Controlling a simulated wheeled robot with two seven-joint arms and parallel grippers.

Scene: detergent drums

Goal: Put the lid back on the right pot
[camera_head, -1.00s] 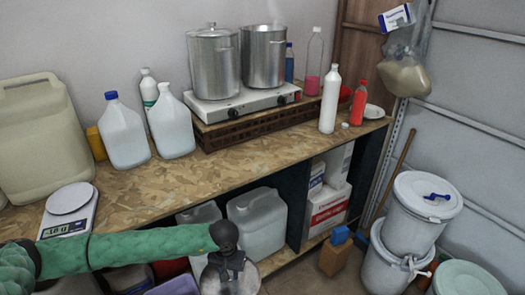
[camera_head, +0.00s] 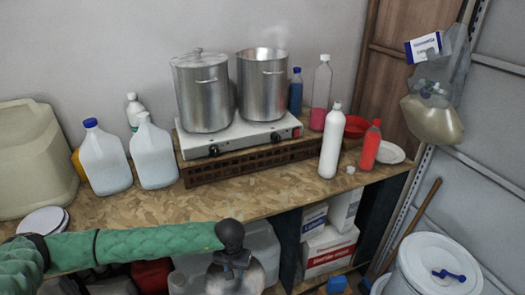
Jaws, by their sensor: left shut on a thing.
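The right pot (camera_head: 262,88) is a tall metal pot, open at the top with steam rising from it. It stands on a white double hotplate (camera_head: 240,136). The left pot (camera_head: 203,98) beside it has its lid on. My left arm has a green sleeve and reaches in from the left, below the table's front edge. My left gripper (camera_head: 235,262) points down and is shut on a round grey metal lid (camera_head: 246,281), which is partly hidden by the gripper and cut off by the picture's bottom edge. My right gripper is out of view.
The hotplate sits on a brown crate (camera_head: 225,169) on the chipboard table (camera_head: 190,206). White jugs (camera_head: 105,160) stand left of it. A white bottle (camera_head: 330,145) and a red bottle (camera_head: 370,147) stand to its right. The tabletop in front of the crate is mostly bare.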

